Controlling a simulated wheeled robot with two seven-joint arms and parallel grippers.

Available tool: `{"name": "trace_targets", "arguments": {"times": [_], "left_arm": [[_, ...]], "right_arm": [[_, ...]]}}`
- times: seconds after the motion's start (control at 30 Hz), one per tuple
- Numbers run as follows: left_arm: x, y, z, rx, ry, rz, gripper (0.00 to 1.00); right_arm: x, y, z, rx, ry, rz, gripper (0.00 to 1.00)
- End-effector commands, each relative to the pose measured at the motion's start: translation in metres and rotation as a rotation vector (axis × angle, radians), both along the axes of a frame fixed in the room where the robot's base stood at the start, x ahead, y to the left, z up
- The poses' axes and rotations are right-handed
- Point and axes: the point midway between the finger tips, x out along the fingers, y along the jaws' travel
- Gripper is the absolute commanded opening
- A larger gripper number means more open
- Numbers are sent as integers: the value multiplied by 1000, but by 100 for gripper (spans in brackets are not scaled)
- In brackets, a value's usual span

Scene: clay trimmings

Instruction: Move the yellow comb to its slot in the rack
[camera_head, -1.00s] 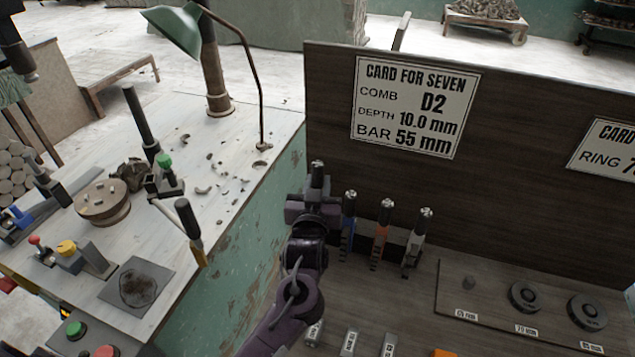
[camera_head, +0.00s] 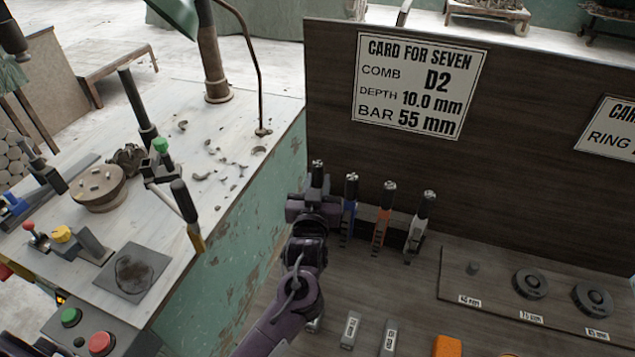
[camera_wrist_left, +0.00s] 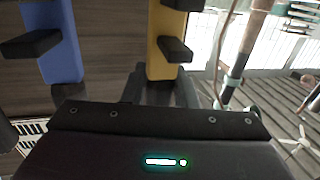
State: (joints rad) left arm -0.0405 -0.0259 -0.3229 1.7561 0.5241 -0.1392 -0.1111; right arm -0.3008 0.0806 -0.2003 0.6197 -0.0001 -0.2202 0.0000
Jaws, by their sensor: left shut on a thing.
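My left gripper (camera_head: 313,208) is at the left end of the comb row in the head view. It is shut on the yellow comb, whose dark handle with a metal tip (camera_head: 317,178) stands upright above the jaws. In the left wrist view the yellow comb (camera_wrist_left: 165,45) is between the fingers (camera_wrist_left: 160,88). The gripper hides its lower part in the head view, so I cannot tell how it sits in the rack (camera_head: 394,236). The blue comb (camera_head: 349,212) stands just to its right and also shows in the wrist view (camera_wrist_left: 60,45). My right gripper is not in view.
An orange comb (camera_head: 382,222) and a grey comb (camera_head: 418,230) stand farther right in the rack. A dark back board (camera_head: 510,170) with a card (camera_head: 418,85) rises behind. Labelled rings lie on a board (camera_head: 455,285) at right. The trimmings-strewn machine table (camera_head: 225,150) is at left.

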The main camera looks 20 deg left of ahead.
Motion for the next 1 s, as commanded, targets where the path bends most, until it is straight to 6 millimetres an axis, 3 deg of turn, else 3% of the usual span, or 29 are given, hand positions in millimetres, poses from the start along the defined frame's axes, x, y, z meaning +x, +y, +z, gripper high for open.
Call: {"name": "trace_targets", "arguments": {"times": [0.27, 0.3, 0.5, 0.8, 1.0], "left_arm": [[0, 0, 1, 0, -3, 0, 0], [0, 0, 1, 0, -3, 0, 28], [0, 0, 0, -1, -1, 0, 51], [-4, -1, -2, -1, 3, -1, 51], [-32, -7, -3, -3, 3, -1, 51]], "right_arm": [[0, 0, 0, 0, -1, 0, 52], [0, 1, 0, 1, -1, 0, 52], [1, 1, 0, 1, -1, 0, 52], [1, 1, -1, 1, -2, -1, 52], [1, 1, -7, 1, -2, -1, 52]]}}
